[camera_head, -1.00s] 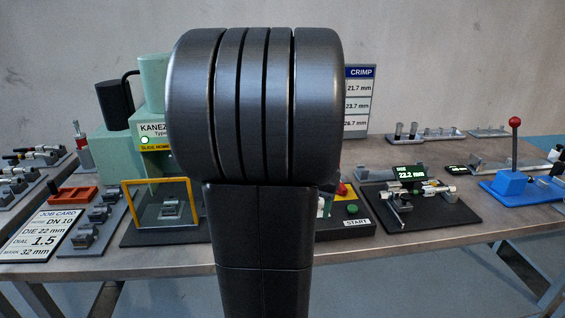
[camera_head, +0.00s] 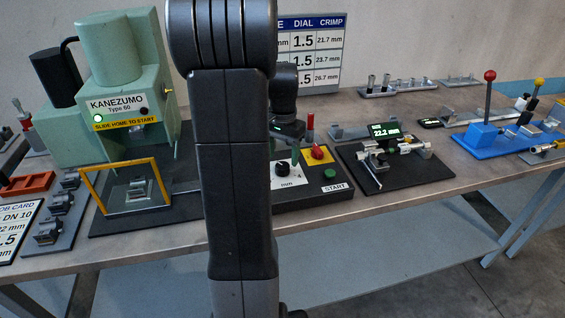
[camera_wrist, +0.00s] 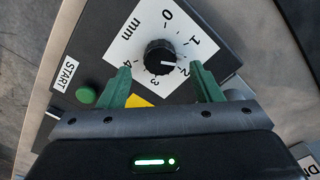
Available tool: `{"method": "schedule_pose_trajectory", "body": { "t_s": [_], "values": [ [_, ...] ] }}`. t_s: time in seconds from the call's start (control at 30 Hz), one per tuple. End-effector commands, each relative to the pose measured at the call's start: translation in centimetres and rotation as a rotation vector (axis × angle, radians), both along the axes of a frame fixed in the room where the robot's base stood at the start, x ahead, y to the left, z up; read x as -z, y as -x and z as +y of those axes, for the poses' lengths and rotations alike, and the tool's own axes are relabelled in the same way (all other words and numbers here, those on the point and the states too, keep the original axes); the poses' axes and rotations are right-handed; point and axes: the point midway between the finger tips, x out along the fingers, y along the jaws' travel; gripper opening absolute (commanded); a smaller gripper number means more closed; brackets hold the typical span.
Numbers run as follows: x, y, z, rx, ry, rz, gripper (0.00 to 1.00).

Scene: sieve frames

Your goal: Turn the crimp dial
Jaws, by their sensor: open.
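The crimp dial is a round black knob (camera_wrist: 159,56) with a white pointer line, on a white scale plate (camera_wrist: 123,50) marked 0 to 4 and mm. Its pointer lies between 1 and 2, nearer 2. My gripper (camera_wrist: 160,71) is open, with one green finger on each side of the knob in the wrist view. I cannot tell whether the fingertips touch it or are level with it. In the head view the dial (camera_head: 283,168) sits on the dark control box, with a green finger just to its right; my arm hides part of the scene.
The box also holds a green START button (camera_head: 329,174) and a red button on yellow (camera_head: 317,153). The green press (camera_head: 110,85) stands left. A gauge fixture (camera_head: 392,160) stands right of the box. The wall chart (camera_head: 312,50) shows DIAL 1.5.

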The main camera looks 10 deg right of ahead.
Motion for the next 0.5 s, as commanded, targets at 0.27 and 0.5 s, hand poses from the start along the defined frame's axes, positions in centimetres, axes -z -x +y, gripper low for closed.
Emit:
{"method": "schedule_pose_trajectory", "body": {
  "t_s": [0.27,0.5],
  "values": [
    [3.4,0.0,0.0,-0.001,-0.001,0.001,0.59],
    [3.9,0.0,0.0,-0.001,0.0,-0.001,0.59]
  ]
}}
